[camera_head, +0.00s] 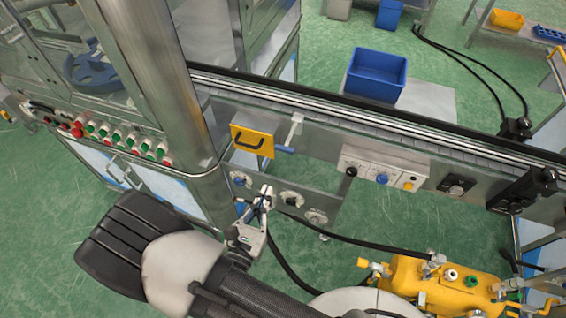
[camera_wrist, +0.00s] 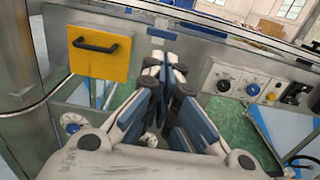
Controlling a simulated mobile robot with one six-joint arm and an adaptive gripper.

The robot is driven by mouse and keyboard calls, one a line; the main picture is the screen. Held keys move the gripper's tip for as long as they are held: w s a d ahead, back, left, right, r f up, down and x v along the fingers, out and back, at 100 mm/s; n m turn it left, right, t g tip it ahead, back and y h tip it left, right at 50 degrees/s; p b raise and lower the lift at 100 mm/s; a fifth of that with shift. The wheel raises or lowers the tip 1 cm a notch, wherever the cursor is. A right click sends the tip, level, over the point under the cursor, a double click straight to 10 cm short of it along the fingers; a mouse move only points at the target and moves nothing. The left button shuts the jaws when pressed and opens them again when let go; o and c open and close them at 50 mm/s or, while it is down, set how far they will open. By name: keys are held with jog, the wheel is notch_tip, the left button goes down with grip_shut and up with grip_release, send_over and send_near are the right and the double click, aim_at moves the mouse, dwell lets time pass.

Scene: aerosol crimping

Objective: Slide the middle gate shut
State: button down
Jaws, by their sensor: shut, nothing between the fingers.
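A yellow gate plate with a black bar handle (camera_head: 252,141) sits on the front of the grey conveyor frame, just right of the steel post. I take it for the middle gate, but no label shows. It also shows at upper left in the wrist view (camera_wrist: 99,52). My gripper (camera_head: 266,189) is in front of the frame, below and slightly right of the yellow plate, apart from its handle. In the wrist view my fingers (camera_wrist: 166,62) are shut together with nothing between them, pointing right of the plate. A grey lever with a blue grip (camera_head: 285,149) is beside the plate.
A control panel with knobs (camera_head: 382,172) is right of the gate. Round gauges or knobs (camera_head: 291,198) lie below it. The steel post (camera_head: 165,85) stands close on the left. Yellow machinery (camera_head: 440,285) and black hoses lie on the lower right.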

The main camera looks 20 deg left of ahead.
jog(key=b, duration=0.2)
send_near(288, 144)
jog(key=w, duration=0.1)
jog(key=w+f, duration=0.1)
jog(key=w, duration=0.1)
jog(key=w+f, duration=0.1)
jog(key=shift+w, duration=0.25)
jog(key=shift+w, duration=0.1)
jog(key=w, duration=0.6)
jog(key=shift+w+d+b, duration=0.35)
jog(key=shift+r, duration=0.1)
jog(key=shift+a, duration=0.1)
